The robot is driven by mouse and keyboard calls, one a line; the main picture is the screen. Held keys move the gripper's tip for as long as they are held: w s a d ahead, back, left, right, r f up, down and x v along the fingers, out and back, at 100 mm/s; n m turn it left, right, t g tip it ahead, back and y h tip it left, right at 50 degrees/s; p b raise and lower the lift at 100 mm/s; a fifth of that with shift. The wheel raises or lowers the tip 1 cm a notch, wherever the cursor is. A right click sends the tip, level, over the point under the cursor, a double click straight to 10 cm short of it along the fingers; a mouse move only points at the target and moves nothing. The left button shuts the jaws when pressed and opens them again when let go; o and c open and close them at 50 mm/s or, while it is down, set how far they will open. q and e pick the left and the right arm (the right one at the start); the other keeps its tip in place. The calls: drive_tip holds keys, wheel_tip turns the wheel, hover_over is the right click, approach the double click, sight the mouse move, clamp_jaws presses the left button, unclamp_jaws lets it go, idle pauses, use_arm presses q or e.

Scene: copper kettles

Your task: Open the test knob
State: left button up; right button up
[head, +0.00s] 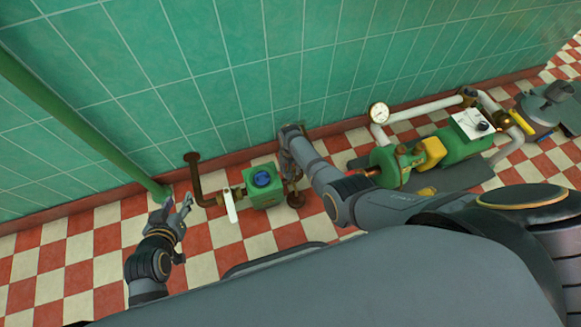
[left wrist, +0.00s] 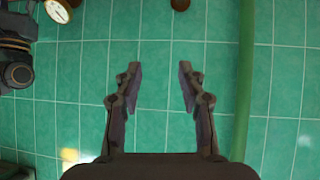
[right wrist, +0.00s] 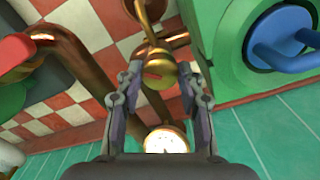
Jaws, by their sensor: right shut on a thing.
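A small brass knob with a red mark (right wrist: 157,74), which looks like the test knob, sits on copper pipework beside a green box (right wrist: 222,60) in the right wrist view. My right gripper (right wrist: 160,84) has its fingers on either side of this knob and is shut on it. In the head view my right arm hides that gripper and the knob. My left gripper (head: 180,208) is open and empty, left of the green box (head: 264,196) in the head view.
The green box carries a blue handle (head: 262,179) and stands by a white lever (head: 230,206). A green machine (head: 460,147) with white pipes and a gauge (head: 379,112) stands to the right. A green pipe (head: 80,120) crosses the left. Checkered floor before my left gripper is clear.

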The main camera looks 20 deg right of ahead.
drive_tip(key=n+p, duration=0.1)
drive_tip(key=n, duration=0.3)
use_arm(q)
drive_tip(key=s+f+g, duration=0.5)
drive_tip(key=s+f, duration=0.2)
drive_tip(key=s, duration=0.3)
drive_tip(key=shift+d+g, duration=0.3)
drive_tip(key=shift+d, duration=0.1)
use_arm(e)
drive_tip(key=shift+n, duration=1.8)
use_arm(q)
drive_tip(key=shift+f+p, duration=0.1)
drive_tip(key=shift+p, duration=0.2)
use_arm(e)
drive_tip(key=o, duration=1.2)
drive_tip(key=shift+r, duration=0.1)
wheel_tip(320, 180, up, 12)
drive_tip(key=shift+f, duration=0.1)
